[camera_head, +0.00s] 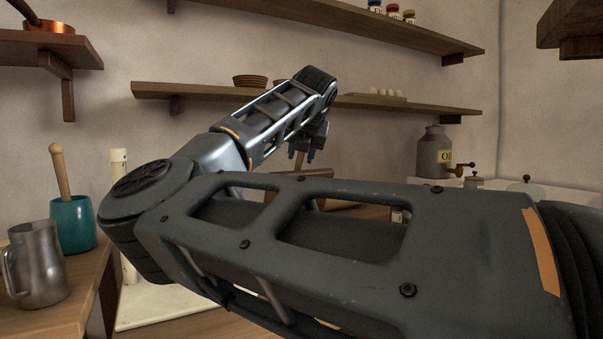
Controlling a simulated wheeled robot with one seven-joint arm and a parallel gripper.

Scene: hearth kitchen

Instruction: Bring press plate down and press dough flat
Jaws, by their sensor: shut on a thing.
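My gripper (306,158) is small and far off, near the middle of the view at the end of my raised arm. It points down and is shut on a brown wooden handle (299,160). Below it, a reddish-brown wooden piece (318,176) shows just above my forearm; it may be part of the press, but I cannot tell. My arm covers most of the work area. No press plate or dough can be made out.
At left, a counter (85,290) bears a metal jug (37,264) and a teal pot (72,224) with a wooden tool. A grey oil can (434,153) stands at right. Wall shelves (200,91) with bowls and eggs run behind my arm.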

